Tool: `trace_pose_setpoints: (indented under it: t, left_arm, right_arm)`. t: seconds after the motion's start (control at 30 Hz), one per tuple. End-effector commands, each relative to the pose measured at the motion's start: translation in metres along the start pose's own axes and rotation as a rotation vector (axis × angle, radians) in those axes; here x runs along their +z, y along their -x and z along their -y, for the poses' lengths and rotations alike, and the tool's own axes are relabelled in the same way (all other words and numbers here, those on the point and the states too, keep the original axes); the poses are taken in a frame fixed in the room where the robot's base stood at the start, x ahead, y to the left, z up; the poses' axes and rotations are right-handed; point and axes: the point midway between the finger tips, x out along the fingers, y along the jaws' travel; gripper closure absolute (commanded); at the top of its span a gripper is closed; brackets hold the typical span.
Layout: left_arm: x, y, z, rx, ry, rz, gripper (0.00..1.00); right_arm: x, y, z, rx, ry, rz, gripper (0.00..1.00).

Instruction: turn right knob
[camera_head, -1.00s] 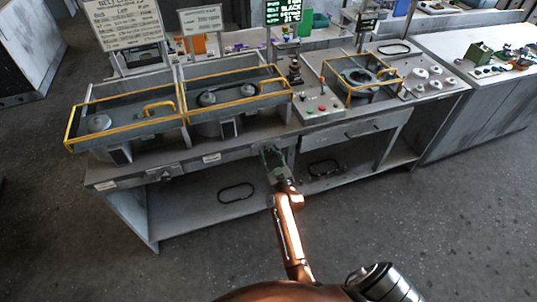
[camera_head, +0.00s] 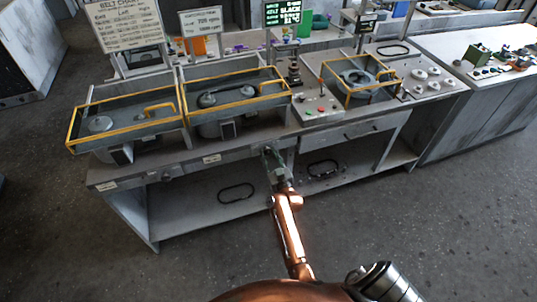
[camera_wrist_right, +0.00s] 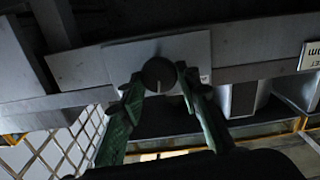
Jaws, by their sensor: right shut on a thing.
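The right knob (camera_wrist_right: 159,74) is a dark round knob with a pale mark on its lower edge, mounted on a light metal plate (camera_wrist_right: 200,52) in the right wrist view. My right gripper (camera_wrist_right: 159,84) has its two green fingers on either side of the knob and is shut on it. In the head view my right gripper (camera_head: 270,153) is at the front edge of the workbench, below the middle yellow-framed housing, and hides the knob. My left gripper is not in view.
The workbench (camera_head: 345,132) carries yellow-framed housings (camera_head: 232,102), a control box (camera_head: 318,109) with buttons and a lit display (camera_head: 283,12) on a post. Another knob (camera_head: 167,175) sits on the front edge at left.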

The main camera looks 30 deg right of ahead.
Motion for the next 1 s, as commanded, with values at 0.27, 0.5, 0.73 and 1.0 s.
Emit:
trace_pose_setpoints:
  t: [0.27, 0.5, 0.73, 1.0]
  left_arm:
    - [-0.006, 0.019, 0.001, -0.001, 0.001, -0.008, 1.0]
    - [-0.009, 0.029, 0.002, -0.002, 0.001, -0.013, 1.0]
    - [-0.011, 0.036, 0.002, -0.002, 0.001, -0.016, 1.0]
    - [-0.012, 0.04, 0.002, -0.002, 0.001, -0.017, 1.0]
  right_arm:
    - [-0.003, 0.0, 0.0, -0.002, -0.249, 0.001, 0.94]
    - [-0.002, 0.0, -0.001, -0.002, -0.476, 0.001, 0.94]
    - [-0.001, 0.0, -0.002, -0.001, -0.664, 0.001, 0.94]
    - [0.001, 0.0, -0.002, -0.001, -0.813, 0.002, 0.94]
